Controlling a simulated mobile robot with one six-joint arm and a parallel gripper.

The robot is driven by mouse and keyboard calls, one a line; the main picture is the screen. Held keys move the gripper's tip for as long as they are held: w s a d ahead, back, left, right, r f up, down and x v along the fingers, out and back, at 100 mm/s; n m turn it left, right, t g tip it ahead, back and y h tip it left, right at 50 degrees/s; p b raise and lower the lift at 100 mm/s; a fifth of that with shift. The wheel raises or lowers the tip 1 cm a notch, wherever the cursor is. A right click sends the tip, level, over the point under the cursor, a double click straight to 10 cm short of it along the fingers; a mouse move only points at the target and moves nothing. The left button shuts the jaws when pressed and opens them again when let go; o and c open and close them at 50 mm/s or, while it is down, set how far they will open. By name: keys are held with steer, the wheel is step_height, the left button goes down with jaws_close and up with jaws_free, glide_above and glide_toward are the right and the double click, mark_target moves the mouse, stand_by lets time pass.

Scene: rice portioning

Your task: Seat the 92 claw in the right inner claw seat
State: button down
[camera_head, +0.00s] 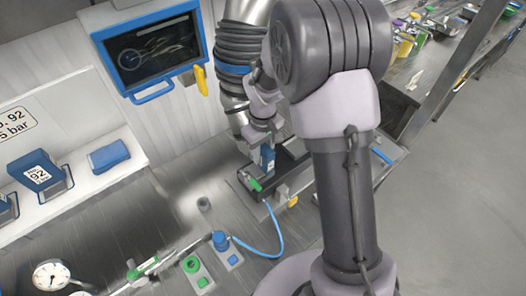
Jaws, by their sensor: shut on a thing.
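My gripper (265,140) points down over a dark fixture on the bench, partly behind my own arm. It is shut on a small blue piece, the 92 claw (267,159), which is upright at the fixture. Whether the claw touches its seat or hangs just above it I cannot tell. The dark fixture (246,180) is a long black body with a green part (255,184) at its near left end. My arm hides much of its right side, and I cannot make out the right inner claw seat.
A blue-framed screen (152,88) hangs behind. Blue blocks, one marked 92 (40,177), stand on the left shelf. A blue hose (270,240) loops before the fixture. A gauge (50,275), a green control box (196,270) and a small grey peg (204,203) stand on the bench.

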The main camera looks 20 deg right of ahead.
steer(key=shift+f, duration=0.25)
steer(key=shift+f+b, duration=0.2)
steer(key=shift+b, duration=0.1)
stand_by(0.4)
steer(key=shift+c, duration=2.2)
jaws_free()
steer(key=shift+r, duration=0.1)
step_height(320, 180, up, 9)
steer(key=p, duration=0.7)
